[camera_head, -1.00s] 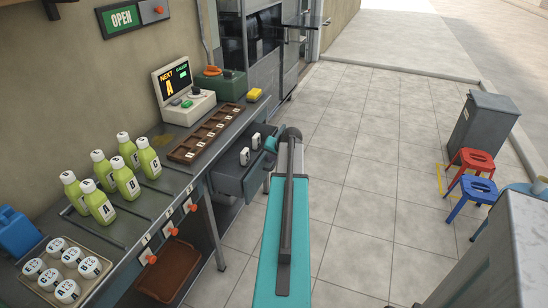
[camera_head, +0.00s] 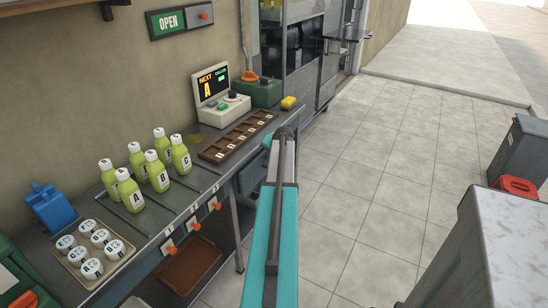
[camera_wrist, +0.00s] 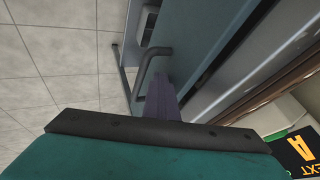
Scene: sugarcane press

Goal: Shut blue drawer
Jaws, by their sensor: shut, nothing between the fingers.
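The blue drawer (camera_head: 250,174), grey-blue in colour, is under the counter near its far end. My arm hides most of it in the head view. In the wrist view the drawer (camera_wrist: 190,75) shows close up, with a dark bar handle (camera_wrist: 144,72) and a white item (camera_wrist: 147,24) visible inside, so it is at least partly open. My gripper (camera_wrist: 162,98) is shut and empty, with its fingers right by the handle and drawer front. I cannot tell whether they touch. In the head view my gripper is mostly hidden behind my arm.
The counter (camera_head: 190,198) holds several green bottles (camera_head: 130,192), a tray of white lidded cups (camera_head: 68,262), a brown divided tray (camera_head: 238,136) and a screen machine (camera_head: 213,97). A grey cabinet (camera_head: 500,240) stands at right. Tiled floor between is free.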

